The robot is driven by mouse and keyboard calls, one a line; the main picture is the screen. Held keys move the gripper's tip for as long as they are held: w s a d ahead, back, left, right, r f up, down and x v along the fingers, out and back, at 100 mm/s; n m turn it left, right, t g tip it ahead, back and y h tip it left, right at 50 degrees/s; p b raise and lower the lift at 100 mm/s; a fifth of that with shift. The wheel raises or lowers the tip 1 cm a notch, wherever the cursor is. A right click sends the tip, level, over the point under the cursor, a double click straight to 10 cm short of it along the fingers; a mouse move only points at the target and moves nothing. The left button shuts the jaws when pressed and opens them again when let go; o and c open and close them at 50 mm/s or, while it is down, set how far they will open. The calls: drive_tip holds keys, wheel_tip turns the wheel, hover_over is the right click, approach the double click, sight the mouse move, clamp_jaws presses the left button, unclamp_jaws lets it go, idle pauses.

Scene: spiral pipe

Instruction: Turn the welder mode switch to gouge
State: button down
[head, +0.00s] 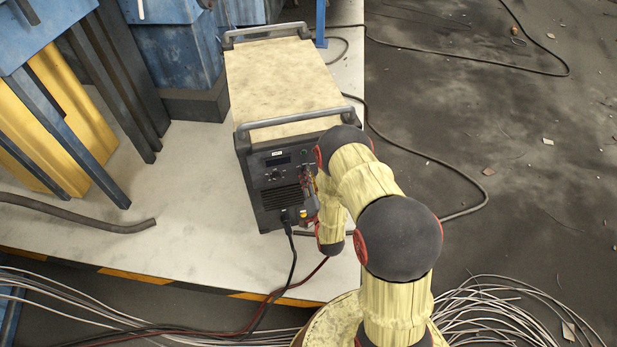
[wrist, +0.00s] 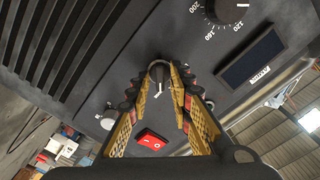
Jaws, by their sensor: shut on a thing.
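The welder (head: 282,82) is a dark box with a worn cream top, standing on the pale platform. Its front panel shows in the wrist view (wrist: 100,60), tilted in the picture. A small dark knob with a white pointer line, the mode switch (wrist: 158,72), sits between my fingertips. My gripper (wrist: 160,78) is shut on this knob, its yellow fingers on either side. In the head view my gripper (head: 309,190) is at the right part of the panel, partly hidden by my arm. The labels around the knob cannot be read, so its setting is unclear.
A red rocker switch (wrist: 152,138) lies between my fingers, and a small pale knob (wrist: 108,120) is to the left. A numbered dial (wrist: 225,8) and a display (wrist: 251,58) are at upper right. A black cable (head: 291,250) hangs from the welder's front.

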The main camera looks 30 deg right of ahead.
drive_tip(key=shift+m, duration=0.5)
drive_tip(key=c, duration=1.9)
unclamp_jaws()
drive_tip(key=s, duration=0.4)
drive_tip(key=s+a, duration=0.1)
drive_tip(key=s, duration=0.2)
drive_tip(key=s+a, duration=0.1)
drive_tip(key=s, duration=0.3)
drive_tip(key=shift+s+a, duration=0.15)
drive_tip(key=shift+s, duration=0.2)
